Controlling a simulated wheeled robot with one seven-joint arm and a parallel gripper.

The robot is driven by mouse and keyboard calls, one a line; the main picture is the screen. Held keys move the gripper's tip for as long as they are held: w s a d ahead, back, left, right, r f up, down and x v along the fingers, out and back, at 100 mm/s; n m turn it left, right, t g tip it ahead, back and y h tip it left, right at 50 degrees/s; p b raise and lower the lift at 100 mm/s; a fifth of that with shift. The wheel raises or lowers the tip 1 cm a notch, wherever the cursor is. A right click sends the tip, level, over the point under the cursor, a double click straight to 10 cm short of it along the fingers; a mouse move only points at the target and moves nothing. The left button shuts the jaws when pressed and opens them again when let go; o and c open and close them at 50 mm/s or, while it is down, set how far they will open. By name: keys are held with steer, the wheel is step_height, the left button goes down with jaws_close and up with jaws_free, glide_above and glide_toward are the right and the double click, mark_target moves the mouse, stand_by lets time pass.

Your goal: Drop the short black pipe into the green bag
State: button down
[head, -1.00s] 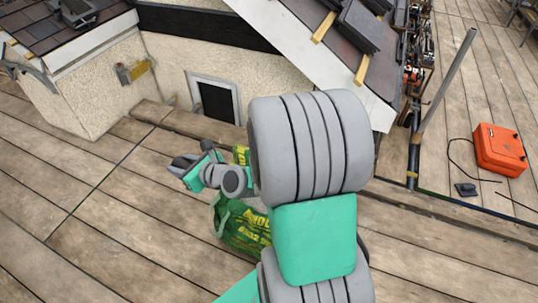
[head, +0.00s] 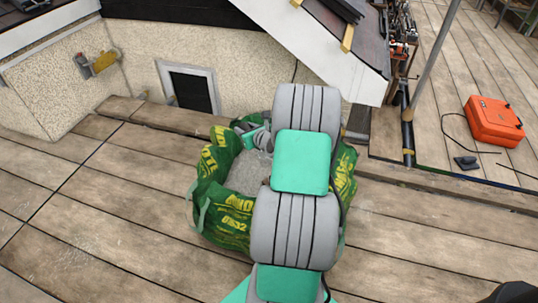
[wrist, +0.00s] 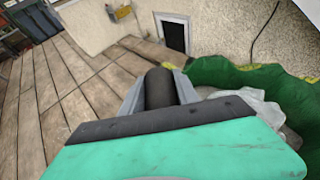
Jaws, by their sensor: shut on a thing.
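The green bag (head: 222,215) with yellow lettering stands open on the plank floor in the head view, with pale grey material inside. My arm covers its right part. In the wrist view the bag's green rim (wrist: 235,76) is at the right. My gripper (wrist: 161,94) is shut on the short black pipe (wrist: 160,84), which sits between the two grey fingers. The pipe is beside the bag's rim in the wrist picture; its height above the bag is unclear. In the head view my arm hides most of the gripper, and I cannot make out the pipe.
A rendered wall with a small dark window (head: 190,90) stands behind the bag. The sloping roof edge (head: 325,52) is at the upper right. A grey pole (head: 434,52) and an orange case (head: 494,122) are farther right. The planks left of the bag are clear.

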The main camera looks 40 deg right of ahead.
steer(key=s+d+f+h+b, duration=0.1)
steer(key=d+f+b, duration=0.3)
steer(key=f, duration=0.3)
steer(key=s+d+f+m+b, duration=0.1)
steer(key=d+f+b, duration=0.4)
steer(key=f, duration=0.3)
steer(key=shift+s+d+f+m+h+b, duration=0.2)
steer(key=shift+s+f+m+h+b, duration=0.15)
steer(key=shift+b, duration=0.35)
steer(key=shift+r, duration=0.15)
steer(key=c, duration=0.8)
jaws_free()
steer(key=shift+c, duration=0.2)
steer(key=shift+s, duration=0.1)
steer(key=p+v, duration=0.3)
steer(key=v, duration=0.4)
steer(key=shift+s+a+r, duration=0.25)
